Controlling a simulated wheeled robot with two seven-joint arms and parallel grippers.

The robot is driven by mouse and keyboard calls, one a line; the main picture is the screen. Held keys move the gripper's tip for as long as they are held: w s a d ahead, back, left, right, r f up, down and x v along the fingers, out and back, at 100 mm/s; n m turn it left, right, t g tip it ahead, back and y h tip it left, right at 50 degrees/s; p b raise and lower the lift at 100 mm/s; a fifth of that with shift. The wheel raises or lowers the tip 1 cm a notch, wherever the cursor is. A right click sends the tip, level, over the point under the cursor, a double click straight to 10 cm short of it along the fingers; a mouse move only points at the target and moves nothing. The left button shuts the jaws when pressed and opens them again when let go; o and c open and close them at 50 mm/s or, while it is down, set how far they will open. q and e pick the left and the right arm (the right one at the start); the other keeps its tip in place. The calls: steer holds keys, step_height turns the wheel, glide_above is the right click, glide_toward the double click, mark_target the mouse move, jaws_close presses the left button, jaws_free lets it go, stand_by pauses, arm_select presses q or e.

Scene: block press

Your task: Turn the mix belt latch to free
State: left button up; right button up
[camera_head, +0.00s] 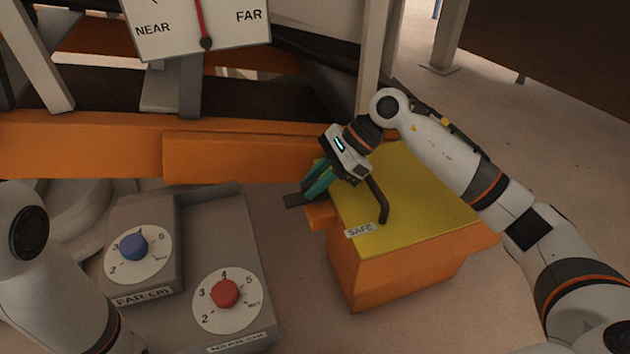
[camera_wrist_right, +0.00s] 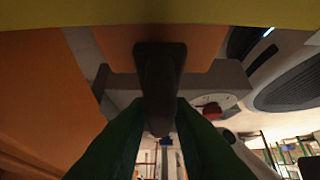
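An orange box with a yellow top (camera_head: 420,200) stands right of centre in the head view, with a SAFE label (camera_head: 360,231) at its front edge. A dark lever (camera_head: 294,201) sticks out at the box's left side. It also shows in the right wrist view (camera_wrist_right: 160,75), running down the middle. My right gripper (camera_head: 312,190) has its green fingers on this lever, one on each side, and they appear to touch it. The fingers partly hide the lever in the head view. No FREE label can be read. My left gripper is out of view.
A grey panel carries a blue knob (camera_head: 133,246) and a red knob (camera_head: 224,292). A NEAR/FAR gauge (camera_head: 200,25) hangs above. An orange beam (camera_head: 230,155) runs behind the box.

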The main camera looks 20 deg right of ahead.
jaws_close()
